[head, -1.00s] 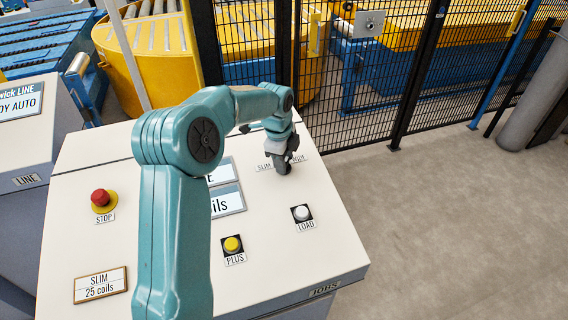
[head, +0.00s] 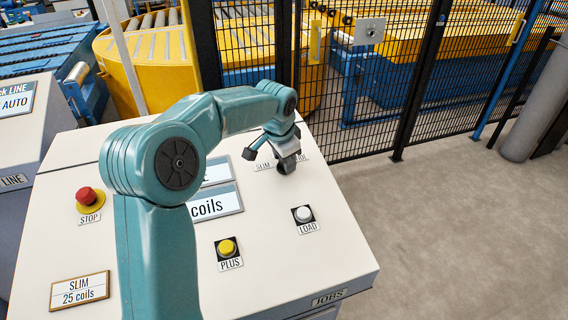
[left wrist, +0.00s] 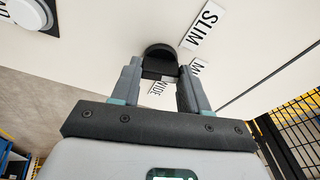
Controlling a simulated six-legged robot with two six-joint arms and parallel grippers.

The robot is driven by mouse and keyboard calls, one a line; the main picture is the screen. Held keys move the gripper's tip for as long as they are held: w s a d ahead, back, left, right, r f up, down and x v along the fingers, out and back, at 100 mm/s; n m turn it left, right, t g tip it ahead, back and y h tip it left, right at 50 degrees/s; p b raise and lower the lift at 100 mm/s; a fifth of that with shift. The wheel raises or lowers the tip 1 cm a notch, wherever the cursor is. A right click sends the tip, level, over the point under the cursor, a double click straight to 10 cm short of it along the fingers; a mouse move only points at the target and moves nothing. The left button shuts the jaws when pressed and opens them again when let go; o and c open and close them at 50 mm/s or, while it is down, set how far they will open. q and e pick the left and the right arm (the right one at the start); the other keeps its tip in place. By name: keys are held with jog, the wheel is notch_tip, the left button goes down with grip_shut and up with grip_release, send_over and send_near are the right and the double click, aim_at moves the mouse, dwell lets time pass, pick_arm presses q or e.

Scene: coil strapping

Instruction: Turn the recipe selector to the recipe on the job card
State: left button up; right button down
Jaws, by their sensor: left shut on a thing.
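The recipe selector is a black knob (left wrist: 160,58) on the cream panel, with labels SLIM (left wrist: 201,25), WIDE (left wrist: 158,88) and a partly hidden one between them. My left gripper (left wrist: 160,80) has a finger on each side of the knob and is shut on it. In the head view my left gripper (head: 287,162) reaches down over the selector and hides most of it, so its pointing direction cannot be told. The job card (head: 80,290) reads SLIM, 25 coils. My right gripper is not in view.
A display (head: 215,203) ending in "coils" is partly behind my left arm. A yellow PLUS button (head: 227,248), white LOAD button (head: 303,214) and red STOP button (head: 88,197) are on the same panel. A black mesh fence (head: 390,80) stands behind it.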

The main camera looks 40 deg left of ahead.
pick_arm(q)
jog(key=n, duration=0.1)
jog(key=n+b, duration=0.1)
jog(key=n, duration=0.1)
jog(key=n+b, duration=0.1)
jog(key=shift+d+f+n+y, duration=0.15)
jog(key=shift+f+n+y, duration=0.15)
jog(key=shift+y, duration=0.1)
jog(key=shift+r+n+y+b, duration=0.1)
jog(key=shift+n+y+b, duration=0.4)
jog(key=shift+n+b, duration=1.2)
jog(key=shift+n+p, duration=0.5)
jog(key=shift+n, duration=0.2)
jog(key=o, duration=1.1)
jog(key=shift+c, duration=0.2)
jog(key=shift+r, duration=0.1)
jog(key=p+v, duration=0.1)
jog(key=v, duration=1.5)
jog(key=shift+w+r+p, duration=0.15)
jog(key=shift+r+p, duration=0.05)
jog(key=shift+p, duration=0.1)
